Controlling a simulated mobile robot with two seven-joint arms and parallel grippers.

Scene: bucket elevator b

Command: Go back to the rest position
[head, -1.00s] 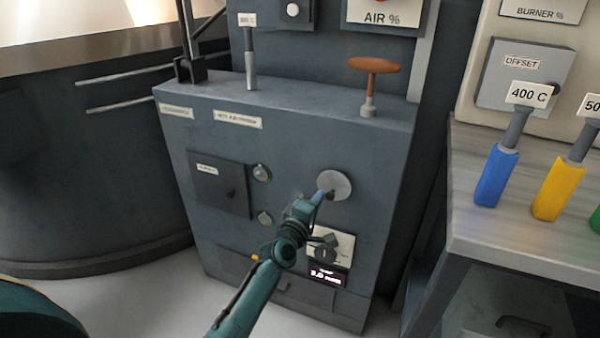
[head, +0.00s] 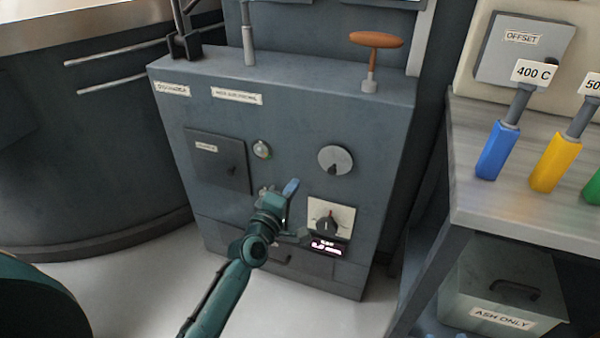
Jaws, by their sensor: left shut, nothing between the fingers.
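My left gripper (head: 287,207) is in front of the lower part of the grey control cabinet (head: 290,130). It is shut and empty, below and left of the round grey dial (head: 335,160), and apart from it. A square-plated selector knob (head: 329,222) with a red mark shows just right of the gripper, above a small lit display (head: 328,248). My left arm reaches up from the bottom edge. My right gripper is not in view.
An orange T-handle (head: 376,40) and a grey lever (head: 248,35) stand on the cabinet top. At right, a bench (head: 480,206) holds blue (head: 496,150) and yellow (head: 556,162) handled tools, with an ash bin (head: 505,285) below. Clear floor (head: 130,290) lies at lower left.

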